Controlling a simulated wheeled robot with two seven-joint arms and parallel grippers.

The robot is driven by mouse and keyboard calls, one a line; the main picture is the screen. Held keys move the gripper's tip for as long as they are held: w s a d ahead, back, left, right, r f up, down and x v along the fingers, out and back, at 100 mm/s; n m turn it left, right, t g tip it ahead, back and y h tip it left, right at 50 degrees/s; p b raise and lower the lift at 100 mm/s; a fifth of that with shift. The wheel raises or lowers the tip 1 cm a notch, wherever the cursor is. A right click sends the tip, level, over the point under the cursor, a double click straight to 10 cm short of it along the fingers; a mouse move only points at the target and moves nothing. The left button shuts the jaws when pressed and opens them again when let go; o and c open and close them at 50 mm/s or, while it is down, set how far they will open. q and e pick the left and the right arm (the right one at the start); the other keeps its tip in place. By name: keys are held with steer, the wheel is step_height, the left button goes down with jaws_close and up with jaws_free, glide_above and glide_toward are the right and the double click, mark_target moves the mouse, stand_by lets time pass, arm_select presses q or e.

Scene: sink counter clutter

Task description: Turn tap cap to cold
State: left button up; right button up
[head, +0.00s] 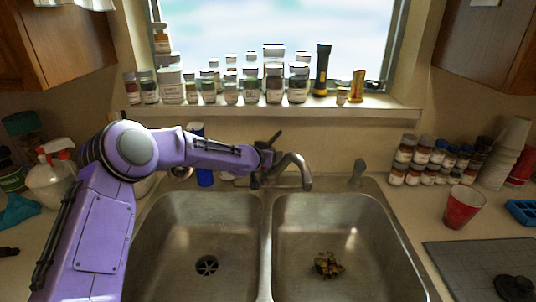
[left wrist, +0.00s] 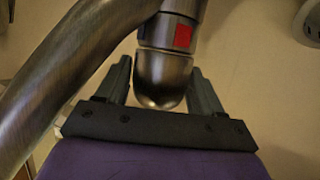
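The tap's metal spout (head: 295,162) rises behind the divider of the double sink in the head view. My left gripper (head: 266,158) is at the tap's body, just left of the spout. In the left wrist view the rounded metal tap cap (left wrist: 163,82) sits between the two dark fingers of the left gripper (left wrist: 162,82). A red mark (left wrist: 183,36) and a dark blue mark are on the band above it. The fingers lie close along both sides of the cap. I cannot tell whether they press on it. My right gripper is out of view.
The spout (left wrist: 70,75) crosses the left wrist view diagonally, close to the left finger. Several jars (head: 273,90) line the sill above. A blue bottle (head: 204,178) stands behind my left forearm. The right basin (head: 345,225) holds brownish scraps; a red cup (head: 462,208) stands to its right.

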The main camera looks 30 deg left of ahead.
arm_select(q)
steer(key=shift+s, duration=0.1)
steer(key=b+v, duration=0.2)
steer(key=v, duration=0.8)
steer(key=shift+s, duration=0.15)
steer(key=shift+r, duration=0.2)
